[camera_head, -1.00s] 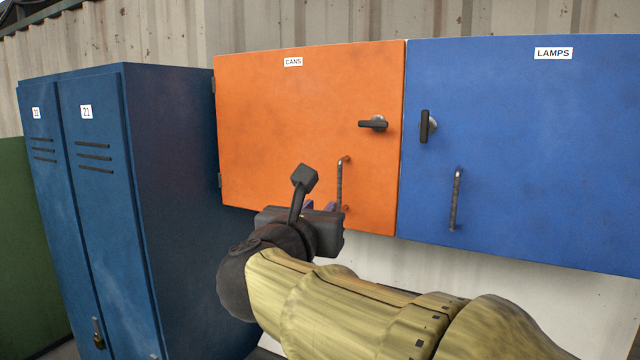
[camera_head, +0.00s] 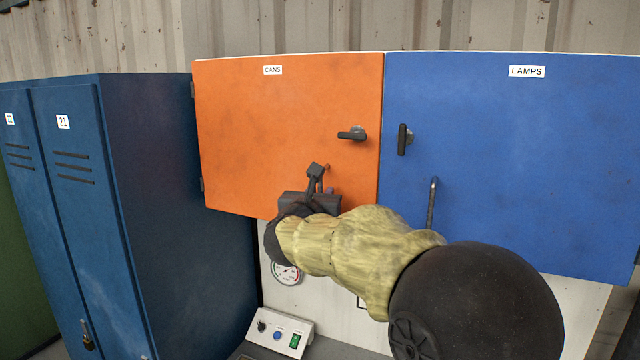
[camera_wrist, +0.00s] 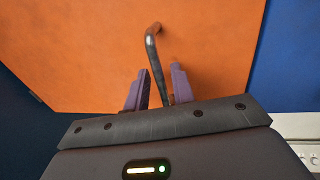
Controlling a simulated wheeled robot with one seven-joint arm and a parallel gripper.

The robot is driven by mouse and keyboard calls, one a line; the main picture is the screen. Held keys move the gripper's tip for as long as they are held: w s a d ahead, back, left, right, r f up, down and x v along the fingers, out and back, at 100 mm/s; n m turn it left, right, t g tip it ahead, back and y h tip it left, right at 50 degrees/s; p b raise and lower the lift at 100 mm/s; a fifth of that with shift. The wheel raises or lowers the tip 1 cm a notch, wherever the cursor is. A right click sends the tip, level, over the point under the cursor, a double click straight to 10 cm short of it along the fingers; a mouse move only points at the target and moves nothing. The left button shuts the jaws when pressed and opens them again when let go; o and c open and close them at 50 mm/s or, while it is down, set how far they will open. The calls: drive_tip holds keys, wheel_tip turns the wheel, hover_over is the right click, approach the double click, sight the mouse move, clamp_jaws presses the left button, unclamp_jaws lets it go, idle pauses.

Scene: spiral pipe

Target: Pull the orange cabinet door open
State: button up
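The orange cabinet door (camera_head: 275,125), labelled CANS, looks closed, with its hinges on the left edge. Its dark latch lever (camera_head: 352,133) near the right edge lies horizontal. Below the latch is a metal bar handle, mostly hidden behind my arm in the head view; the wrist view shows the handle (camera_wrist: 152,45) running down between my fingers. My gripper (camera_wrist: 160,70) is open, with a purple finger on each side of the handle and gaps visible beside the bar. In the head view, my gripper (camera_head: 326,192) is at the door's lower right part.
A blue cabinet door (camera_head: 510,150) labelled LAMPS adjoins on the right, with its own bar handle (camera_head: 431,205) close to my arm. Blue lockers (camera_head: 110,200) stand at the left. A gauge (camera_head: 286,273) and a control box (camera_head: 280,332) are below the orange door.

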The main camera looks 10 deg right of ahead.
drive_tip(key=shift+w+d, duration=0.25)
drive_tip(key=shift+w, duration=0.25)
drive_tip(key=shift+c, duration=0.3)
clamp_jaws()
